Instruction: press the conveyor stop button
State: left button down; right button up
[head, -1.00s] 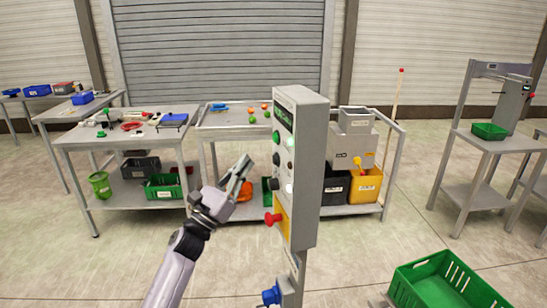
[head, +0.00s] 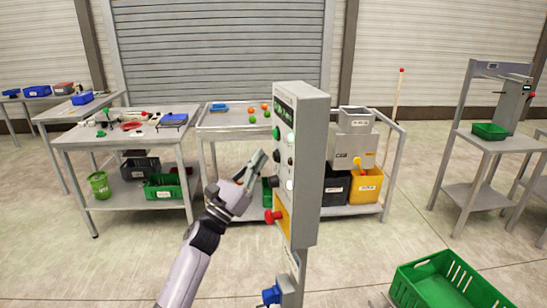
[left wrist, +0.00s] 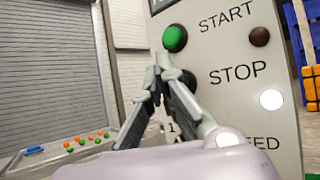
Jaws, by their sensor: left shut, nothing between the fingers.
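A grey control panel (head: 312,170) stands upright on a post at the centre. Its green button (head: 276,134) is at the label START (left wrist: 228,16) in the left wrist view. Below it in the head view is a dark button (head: 276,158). The label STOP (left wrist: 232,74) is clear in the left wrist view, but the button beside it is mostly hidden behind my fingers. My left gripper (head: 259,160) is shut and empty, its tips just left of the panel face. In the left wrist view the fingertips (left wrist: 163,62) overlap the panel below the green button; I cannot tell whether they touch.
A red mushroom button (head: 270,216) on a yellow plate sits lower on the panel, with a blue connector (head: 271,295) below. Behind are a tool table (head: 75,140) and a grey cart (head: 235,128). A green crate (head: 445,280) is at the lower right.

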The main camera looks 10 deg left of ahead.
dwell(0.8)
pick_arm(q)
jog(key=shift+w+d+b, duration=0.25)
jog(key=shift+d+b, duration=0.1)
jog(key=shift+b, duration=0.15)
jog(key=shift+w+d+b, duration=0.2)
jog(key=shift+d+b, duration=0.2)
jog(key=shift+b, duration=0.1)
dwell(0.5)
jog(key=shift+s+a, duration=0.1)
jog(key=shift+a, duration=0.05)
dwell(0.3)
jog(key=shift+s+a, duration=0.35)
jog(key=shift+a, duration=0.25)
jog(key=s+a, duration=0.1)
jog(key=a, duration=0.1)
jog(key=s+a, duration=0.1)
jog(key=a, duration=0.1)
jog(key=shift+s+a+b, duration=0.2)
jog(key=shift+b, duration=0.1)
